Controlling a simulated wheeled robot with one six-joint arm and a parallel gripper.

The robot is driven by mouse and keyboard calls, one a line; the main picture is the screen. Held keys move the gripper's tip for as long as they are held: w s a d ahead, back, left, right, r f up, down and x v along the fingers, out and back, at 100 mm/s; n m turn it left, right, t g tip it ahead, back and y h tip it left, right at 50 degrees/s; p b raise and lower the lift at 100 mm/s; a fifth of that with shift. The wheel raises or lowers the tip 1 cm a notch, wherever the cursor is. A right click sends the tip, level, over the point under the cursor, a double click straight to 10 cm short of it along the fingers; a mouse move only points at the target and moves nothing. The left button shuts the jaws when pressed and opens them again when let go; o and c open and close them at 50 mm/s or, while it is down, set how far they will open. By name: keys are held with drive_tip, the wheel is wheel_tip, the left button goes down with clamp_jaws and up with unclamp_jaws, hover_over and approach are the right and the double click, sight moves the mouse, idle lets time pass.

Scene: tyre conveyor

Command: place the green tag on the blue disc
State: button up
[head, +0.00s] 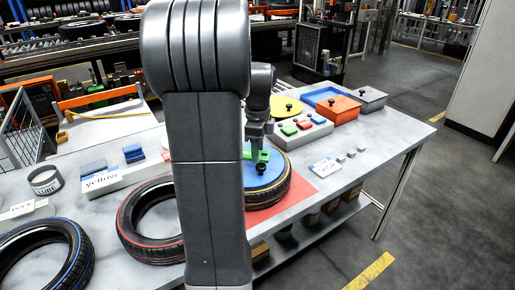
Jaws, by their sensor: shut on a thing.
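The blue disc (265,176) lies in the middle of a tyre (272,200) with a yellow line on it, and a black knob (261,168) stands up from the disc. My gripper (257,150) is over the far part of the disc. It is shut on a green tag (264,156). The tag appears just above or at the disc; I cannot tell whether they touch. My arm hides the disc's left part and some of the tyre.
A tray (318,134) with green, red and blue pieces stands behind, near a yellow disc (286,108) and an orange box (338,110). A red-lined tyre (150,240) and a blue-lined tyre (75,270) lie left.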

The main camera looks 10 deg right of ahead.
drive_tip(key=shift+f, duration=0.4)
drive_tip(key=o, duration=1)
drive_tip(key=shift+c, duration=0.2)
drive_tip(key=shift+r, duration=0.1)
wheel_tip(320, 180, up, 13)
drive_tip(key=shift+p, duration=0.3)
